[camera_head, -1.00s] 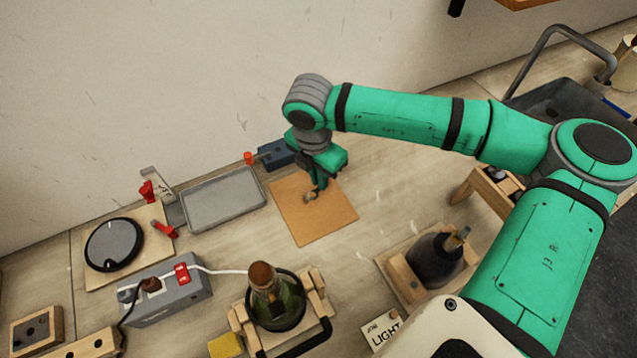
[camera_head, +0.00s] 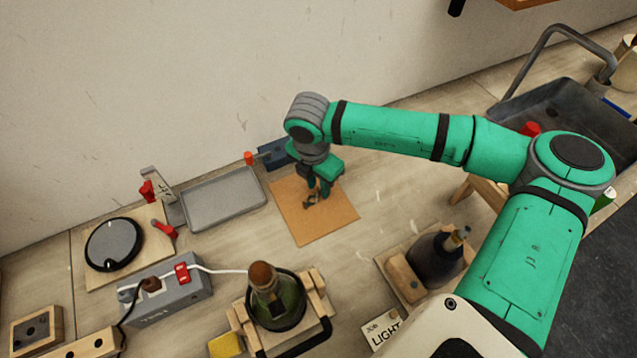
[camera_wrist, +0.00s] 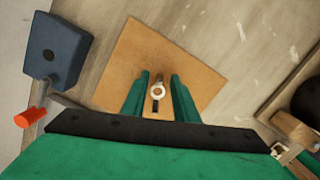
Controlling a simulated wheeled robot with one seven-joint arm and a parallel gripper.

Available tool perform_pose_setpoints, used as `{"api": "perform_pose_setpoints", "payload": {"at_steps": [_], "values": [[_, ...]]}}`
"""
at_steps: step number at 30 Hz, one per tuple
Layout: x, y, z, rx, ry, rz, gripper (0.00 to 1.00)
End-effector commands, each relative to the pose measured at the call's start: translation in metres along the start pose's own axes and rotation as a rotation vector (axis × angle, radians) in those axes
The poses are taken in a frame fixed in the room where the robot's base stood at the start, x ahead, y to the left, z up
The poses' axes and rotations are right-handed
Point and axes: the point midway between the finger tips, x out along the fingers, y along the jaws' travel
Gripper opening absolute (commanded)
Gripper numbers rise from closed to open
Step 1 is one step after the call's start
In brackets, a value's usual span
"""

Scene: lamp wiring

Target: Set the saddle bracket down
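The saddle bracket (camera_head: 309,202) is a small metal piece at the tan square mat (camera_head: 328,227). In the wrist view the bracket (camera_wrist: 158,90) shows a pale ring and a dark slot, with the mat (camera_wrist: 190,55) beneath it. My gripper (camera_head: 316,192) is low over the mat. In the wrist view the fingers of my gripper (camera_wrist: 159,85) stand on either side of the bracket with a narrow gap on each side, so it looks open around it. The bracket appears to rest on the mat, though its underside is hidden.
A blue block (camera_wrist: 55,55) with an orange-tipped rod stands close to the mat. A grey tray (camera_head: 225,200) lies left of the mat. A green bottle (camera_head: 275,298) in a wooden cradle and a dark bottle (camera_head: 436,259) stand in front. Bare table lies around the mat's front edge.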

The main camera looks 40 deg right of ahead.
Motion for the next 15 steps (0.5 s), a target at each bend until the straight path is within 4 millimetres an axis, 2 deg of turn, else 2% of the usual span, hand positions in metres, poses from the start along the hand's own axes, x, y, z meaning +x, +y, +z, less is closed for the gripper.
{"api": "perform_pose_setpoints", "payload": {"at_steps": [8, 11, 15], "values": [[-0.004, 0.000, 0.001, 0.000, 0.000, 0.000, 0.27], [-0.013, 0.000, 0.001, 0.000, -0.002, 0.001, 0.27], [-0.038, 0.000, 0.001, 0.000, -0.003, 0.002, 0.27]]}}
